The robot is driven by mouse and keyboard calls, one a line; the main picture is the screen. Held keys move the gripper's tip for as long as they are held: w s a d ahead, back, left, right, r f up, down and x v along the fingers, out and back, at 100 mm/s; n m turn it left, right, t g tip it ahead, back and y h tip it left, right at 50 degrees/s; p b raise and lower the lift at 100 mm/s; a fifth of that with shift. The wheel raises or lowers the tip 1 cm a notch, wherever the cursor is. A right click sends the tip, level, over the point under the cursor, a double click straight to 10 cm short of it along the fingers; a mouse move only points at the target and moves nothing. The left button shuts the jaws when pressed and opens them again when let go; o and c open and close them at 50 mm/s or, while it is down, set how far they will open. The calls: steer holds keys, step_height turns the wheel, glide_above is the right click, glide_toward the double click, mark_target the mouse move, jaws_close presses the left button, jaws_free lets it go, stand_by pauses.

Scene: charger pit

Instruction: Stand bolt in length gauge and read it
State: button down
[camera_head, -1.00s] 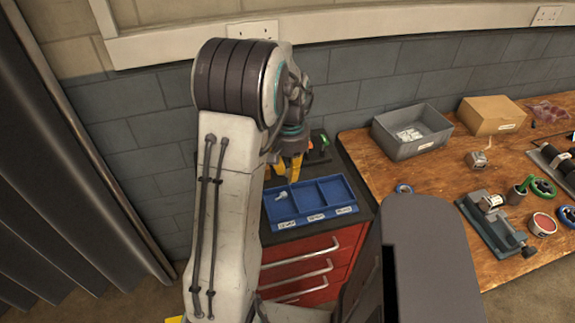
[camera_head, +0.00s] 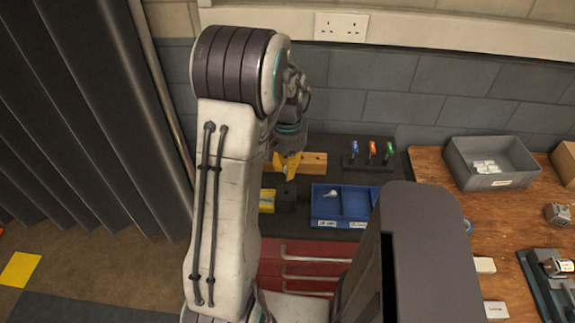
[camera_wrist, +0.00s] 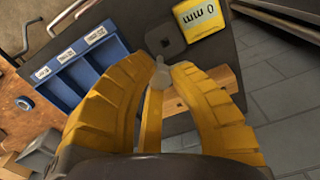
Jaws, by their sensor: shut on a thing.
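My gripper (camera_head: 289,165) hangs over the left part of the dark cabinet top, left of the blue tray. In the wrist view my gripper (camera_wrist: 161,80) has its yellow fingers shut on a small grey bolt (camera_wrist: 160,70), whose rounded end shows between the tips. The length gauge is a dark block with a hole (camera_wrist: 165,40) beside a yellow display reading 0 mm (camera_wrist: 200,17). The bolt appears above and apart from the gauge, though height is hard to judge. The gauge block (camera_head: 286,196) also shows in the head view, partly behind my arm.
A blue tray (camera_head: 325,221) with labelled compartments holds another bolt (camera_head: 331,193) in its left one. A wooden block (camera_head: 314,162) with holes lies behind the gauge. A rack with three coloured-handled tools (camera_head: 371,160) stands at the back. A wooden bench (camera_head: 432,168) is at the right.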

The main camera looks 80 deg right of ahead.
steer(key=shift+w+d, duration=0.15)
steer(key=shift+w, duration=0.2)
steer(key=shift+s+d+m, duration=0.1)
steer(key=shift+d+m, duration=0.2)
steer(key=shift+m, duration=0.1)
steer(key=shift+f, duration=0.15)
steer(key=shift+f, duration=0.1)
steer(key=b, duration=0.3)
glide_above(286, 189)
steer(key=a, duration=0.1)
steer(key=shift+s+a+f, duration=0.15)
steer(key=shift+f, duration=1.95)
steer(key=shift+b, duration=0.45)
steer(key=shift+f+b, duration=2.3)
steer(key=shift+f, duration=0.5)
stand_by(0.6)
steer(key=c, duration=1.1)
jaws_free()
steer(key=shift+c, duration=0.2)
